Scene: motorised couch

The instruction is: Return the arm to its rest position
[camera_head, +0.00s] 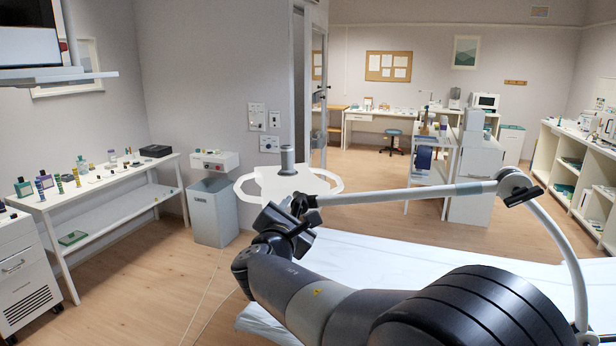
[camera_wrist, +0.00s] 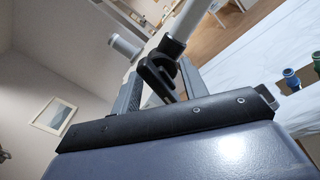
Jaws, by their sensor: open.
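A black clamp-like handle (camera_wrist: 158,72) shows between or just beyond the fingers; contact cannot be told. In the head view a pale jointed support arm (camera_head: 420,194) runs from the couch's right side to beside my gripper.
A white side table (camera_head: 110,207) with several bottles is at the left. A grey bin (camera_head: 213,212) stands beside it. A drawer cabinet (camera_head: 20,265) is at the lower left. A trolley (camera_head: 431,168) and shelves (camera_head: 570,170) stand further back.

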